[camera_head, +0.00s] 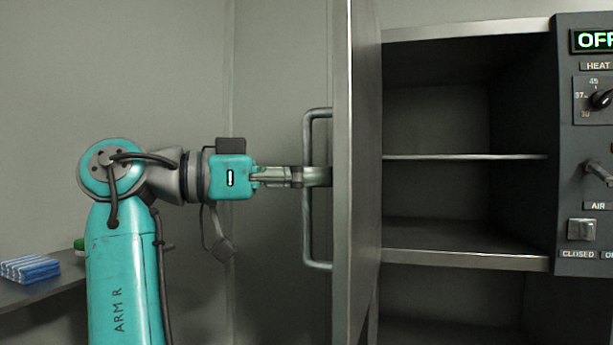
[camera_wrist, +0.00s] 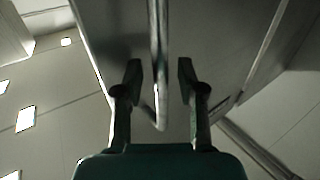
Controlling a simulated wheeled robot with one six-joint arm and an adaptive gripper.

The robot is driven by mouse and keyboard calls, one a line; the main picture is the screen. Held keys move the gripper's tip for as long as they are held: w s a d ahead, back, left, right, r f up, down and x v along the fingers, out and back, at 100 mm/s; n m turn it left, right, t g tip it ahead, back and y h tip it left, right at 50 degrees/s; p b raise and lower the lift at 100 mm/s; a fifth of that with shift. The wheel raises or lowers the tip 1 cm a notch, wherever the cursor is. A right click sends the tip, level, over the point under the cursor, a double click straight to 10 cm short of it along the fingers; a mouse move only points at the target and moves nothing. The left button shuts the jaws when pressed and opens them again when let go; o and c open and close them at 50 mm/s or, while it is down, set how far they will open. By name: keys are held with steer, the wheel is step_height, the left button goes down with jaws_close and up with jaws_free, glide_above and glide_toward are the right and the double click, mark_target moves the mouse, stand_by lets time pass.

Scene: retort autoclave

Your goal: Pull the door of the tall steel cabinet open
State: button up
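The tall steel cabinet (camera_head: 465,256) stands at the right in the head view, with its shelves showing. Its door (camera_head: 362,230) stands swung well out, seen almost edge-on. A long bar handle (camera_head: 307,235) sticks out from the door's left face. My gripper (camera_head: 322,177) reaches the handle from the left at about mid-height. In the wrist view the handle bar (camera_wrist: 158,45) passes between the two fingers of my gripper (camera_wrist: 159,80), with a gap on each side. The fingers are open. The door face (camera_wrist: 105,25) lies beyond them.
A dark control panel (camera_head: 565,120) with a green OFF display (camera_head: 594,40) and knobs is at the right edge. Blue packs (camera_head: 30,268) lie on a dark shelf (camera_head: 40,292) at the lower left. The visible cabinet shelf (camera_head: 465,157) is empty.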

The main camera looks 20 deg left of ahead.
steer(key=v, duration=1.2)
stand_by(0.3)
